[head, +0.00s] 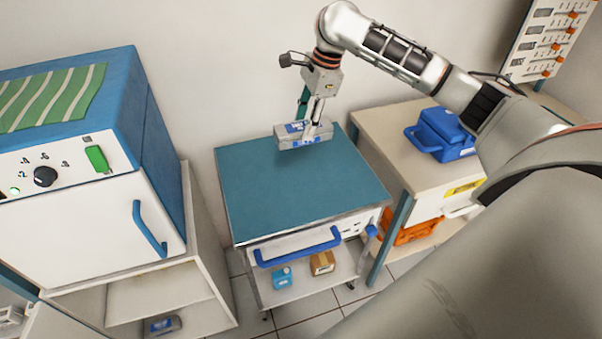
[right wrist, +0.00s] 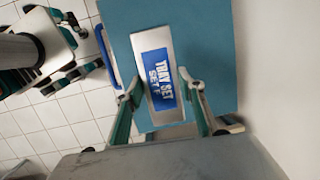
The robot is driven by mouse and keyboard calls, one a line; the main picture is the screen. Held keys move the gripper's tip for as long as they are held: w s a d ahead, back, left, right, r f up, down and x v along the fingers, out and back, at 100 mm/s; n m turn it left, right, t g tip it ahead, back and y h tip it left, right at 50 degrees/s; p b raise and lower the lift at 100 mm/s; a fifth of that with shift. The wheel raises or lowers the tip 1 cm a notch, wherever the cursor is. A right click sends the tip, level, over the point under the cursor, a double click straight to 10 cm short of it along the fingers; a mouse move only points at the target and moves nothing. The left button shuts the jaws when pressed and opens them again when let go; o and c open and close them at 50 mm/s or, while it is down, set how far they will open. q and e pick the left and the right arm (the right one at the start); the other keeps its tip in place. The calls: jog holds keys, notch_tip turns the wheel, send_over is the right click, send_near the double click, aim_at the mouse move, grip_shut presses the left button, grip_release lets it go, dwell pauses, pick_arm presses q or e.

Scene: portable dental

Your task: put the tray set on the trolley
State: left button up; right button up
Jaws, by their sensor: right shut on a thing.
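The tray set (head: 290,140) is a flat silver-grey box with a blue label. It is at the back edge of the trolley's teal top (head: 290,185); I cannot tell whether it touches the top. My right gripper (head: 314,122) points down and is shut on the tray set. In the right wrist view the tray set (right wrist: 142,62) lies between the two fingers of my right gripper (right wrist: 161,92), its label reading "TRAY SET", with the teal top (right wrist: 205,35) behind it. My left gripper is not in view.
A blue-and-white cabinet unit (head: 90,225) stands left of the trolley. A beige side cabinet (head: 385,125) with a blue case (head: 440,135) stands to the right. The wall is close behind. The rest of the trolley top is clear; small boxes sit on its lower shelf (head: 300,297).

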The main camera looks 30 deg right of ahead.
aim_at(318, 140)
notch_tip(318, 140, down, 19)
jog(key=shift+r, duration=0.1)
dwell(0.4)
jog(key=o, duration=1.4)
jog(key=shift+s, duration=0.1)
jog(key=shift+c, duration=0.2)
jog(key=v, duration=1.2)
